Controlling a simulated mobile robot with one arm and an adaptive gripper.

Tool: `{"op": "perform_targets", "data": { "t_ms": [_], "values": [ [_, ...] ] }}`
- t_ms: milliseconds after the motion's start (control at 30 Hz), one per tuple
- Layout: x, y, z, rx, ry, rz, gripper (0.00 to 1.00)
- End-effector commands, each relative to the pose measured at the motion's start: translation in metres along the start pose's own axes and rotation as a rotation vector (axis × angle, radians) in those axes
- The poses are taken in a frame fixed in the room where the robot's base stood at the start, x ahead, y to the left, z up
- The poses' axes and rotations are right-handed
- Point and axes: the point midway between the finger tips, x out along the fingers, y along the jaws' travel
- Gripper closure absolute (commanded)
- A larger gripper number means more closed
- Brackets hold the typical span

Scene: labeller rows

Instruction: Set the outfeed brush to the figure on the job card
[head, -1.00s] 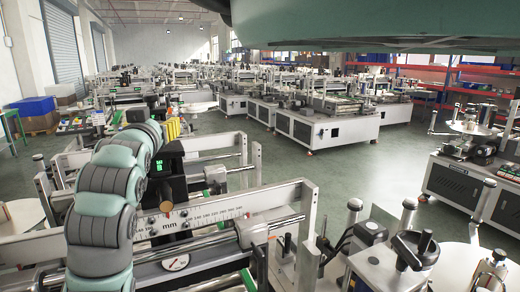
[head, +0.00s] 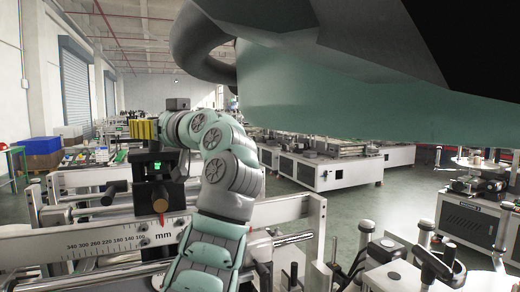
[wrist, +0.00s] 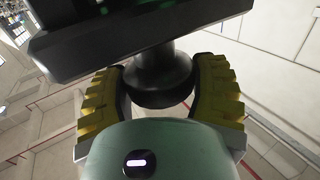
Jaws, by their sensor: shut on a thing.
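My gripper (head: 145,130) has its yellow fingers around a dark round knob (wrist: 160,85), seen in the wrist view under a black housing. In the head view the fingers are at the top of the black carriage (head: 150,190), and the knob cannot be made out there. The carriage has a small lit green display (head: 157,166), too small to read. A red pointer (head: 161,220) hangs below a brown round knob, close to the "mm" mark on the pale scale (head: 60,250). I cannot make out a job card or tell which part is the outfeed brush.
My arm rises just right of the carriage. Metal rails and uprights surround it. Rollers and posts (head: 365,240) stand at front right. Other labelling machines (head: 325,172) line the hall behind, with green floor between. A blue bin (head: 38,146) is at far left.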

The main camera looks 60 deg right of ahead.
Motion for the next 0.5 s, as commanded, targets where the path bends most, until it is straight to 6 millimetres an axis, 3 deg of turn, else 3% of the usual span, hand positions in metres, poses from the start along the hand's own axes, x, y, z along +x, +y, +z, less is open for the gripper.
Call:
{"op": "perform_targets", "data": {
  "t_ms": [500],
  "values": [
    [0.0007, 0.0010, -0.0001, 0.003, -0.004, -0.306, 0.74]
  ]
}}
